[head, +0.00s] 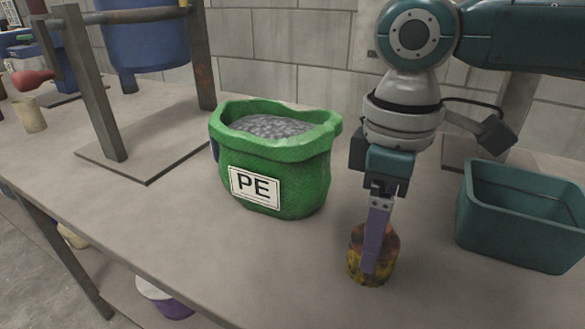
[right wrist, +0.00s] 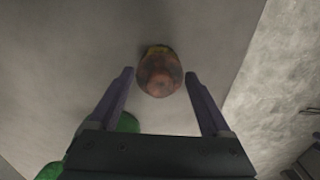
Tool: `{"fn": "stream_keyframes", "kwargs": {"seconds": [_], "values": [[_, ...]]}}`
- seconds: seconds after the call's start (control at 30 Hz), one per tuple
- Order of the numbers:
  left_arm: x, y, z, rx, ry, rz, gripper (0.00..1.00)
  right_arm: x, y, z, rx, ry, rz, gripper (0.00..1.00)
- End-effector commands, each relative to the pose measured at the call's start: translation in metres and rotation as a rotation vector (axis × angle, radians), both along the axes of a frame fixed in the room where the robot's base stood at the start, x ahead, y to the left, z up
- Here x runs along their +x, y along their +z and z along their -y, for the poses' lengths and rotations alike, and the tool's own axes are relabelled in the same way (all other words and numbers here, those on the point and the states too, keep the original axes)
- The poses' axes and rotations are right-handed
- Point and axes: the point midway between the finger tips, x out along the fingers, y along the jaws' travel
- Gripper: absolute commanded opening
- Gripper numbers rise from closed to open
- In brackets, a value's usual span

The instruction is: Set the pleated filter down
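A short, mottled yellow, brown and red cylinder (head: 386,262), which seems to be the pleated filter, stands upright on the grey table (head: 230,270) near its front edge. Its pleats cannot be made out. My right gripper (head: 373,262) points down over it, and one purple finger hides part of it in the head view. In the right wrist view the cylinder (right wrist: 160,74) shows between the fingertips of my right gripper (right wrist: 158,76), with a narrow gap on each side. The right gripper looks open around it. My left gripper is not in view.
A green bag (head: 300,185) labelled PE, filled with grey granules, stands left of my right gripper. An empty-looking teal bin (head: 515,222) stands to the right. A metal frame (head: 97,90) with a blue vessel (head: 145,40) is at the back left. The table's front left is clear.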

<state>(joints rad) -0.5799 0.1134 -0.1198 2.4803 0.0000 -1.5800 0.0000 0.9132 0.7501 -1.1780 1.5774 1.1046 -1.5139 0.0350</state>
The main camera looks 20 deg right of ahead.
Motion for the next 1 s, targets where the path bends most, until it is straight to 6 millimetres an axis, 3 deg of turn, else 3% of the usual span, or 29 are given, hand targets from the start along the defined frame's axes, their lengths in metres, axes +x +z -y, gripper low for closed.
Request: {"fn": "stream_keyframes", "kwargs": {"seconds": [0.13, 0.47, 0.8, 1.0], "values": [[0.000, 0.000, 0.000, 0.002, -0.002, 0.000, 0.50, 0.000, 0.000, 0.000, 0.000, 0.000, 0.000, 1.00], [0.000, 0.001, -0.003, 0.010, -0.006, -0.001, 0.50, 0.000, 0.008, 0.000, 0.001, 0.001, 0.001, 1.00], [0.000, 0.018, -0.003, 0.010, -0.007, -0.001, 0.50, 0.002, 0.080, -0.002, 0.003, 0.001, 0.004, 1.00], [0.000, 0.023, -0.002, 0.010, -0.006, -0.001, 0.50, 0.003, 0.113, -0.002, 0.002, 0.000, 0.002, 1.00]]}}
